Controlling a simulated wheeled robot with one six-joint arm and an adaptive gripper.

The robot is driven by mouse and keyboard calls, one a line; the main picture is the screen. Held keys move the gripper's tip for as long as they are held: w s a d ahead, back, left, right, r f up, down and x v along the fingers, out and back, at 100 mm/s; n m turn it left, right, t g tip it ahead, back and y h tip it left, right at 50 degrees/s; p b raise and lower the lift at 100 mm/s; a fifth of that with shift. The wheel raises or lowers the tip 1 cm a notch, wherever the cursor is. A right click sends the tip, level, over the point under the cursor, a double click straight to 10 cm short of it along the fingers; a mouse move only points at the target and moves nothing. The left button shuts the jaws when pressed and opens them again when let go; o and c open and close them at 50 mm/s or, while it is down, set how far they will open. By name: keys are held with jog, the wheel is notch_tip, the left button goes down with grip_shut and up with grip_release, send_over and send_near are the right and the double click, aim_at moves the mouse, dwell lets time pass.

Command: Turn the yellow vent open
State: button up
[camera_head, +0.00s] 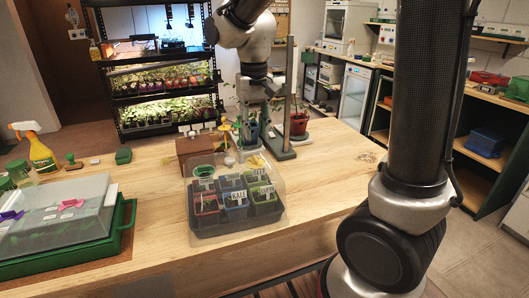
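A small yellow piece (256,161), which looks like the yellow vent, is at the far right part of a clear-covered tray (236,231) near the middle of the bench. It is too small to tell how far it is turned. A round green piece (201,172) is at the tray's far left. Several labelled pots, one reading KALE, show through the clear plastic. My gripper (256,127) points down just behind the tray, apart from the yellow piece in the picture. Its fingertips are small and hard to make out against the things behind them.
A wooden upright stand (290,100) and a red pot (299,123) are close right of my gripper. A brown box (196,153) and a yellow-topped stake (227,140) are left. A lidded propagator (60,215) and a spray bottle (38,155) stand far left.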

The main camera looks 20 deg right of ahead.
aim_at(255, 157)
jog(key=shift+a+f, duration=0.15)
jog(key=shift+f, duration=0.1)
jog(key=shift+m, duration=0.3)
notch_tip(255, 157, down, 8)
jog(key=shift+r, duration=0.25)
grip_shut()
